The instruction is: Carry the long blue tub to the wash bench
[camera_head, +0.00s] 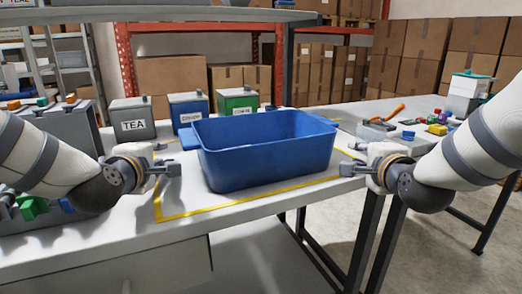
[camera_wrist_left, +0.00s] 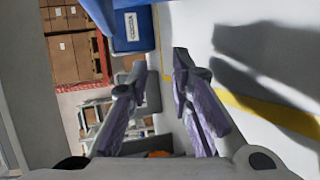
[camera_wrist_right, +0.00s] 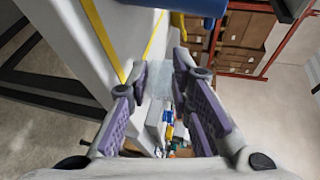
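The long blue tub (camera_head: 265,160) appears to stand upright on the white table, within a yellow tape outline. A lug shows at each end of its rim. My left gripper (camera_head: 173,170) is beside the tub's left end, apart from it. In the left wrist view its fingers (camera_wrist_left: 158,66) are spread with nothing between them. My right gripper (camera_head: 350,168) is beside the tub's right end, also apart. Its fingers (camera_wrist_right: 157,78) are spread and empty in the right wrist view, with part of the blue tub (camera_wrist_right: 190,6) at the top edge. No wash bench is clearly identifiable.
A grey TEA canister (camera_head: 132,118), a blue canister (camera_head: 187,107) and a green canister (camera_head: 238,102) stand behind the tub. Racks and cartons (camera_head: 170,78) stand behind. Open floor (camera_head: 420,245) shows front right.

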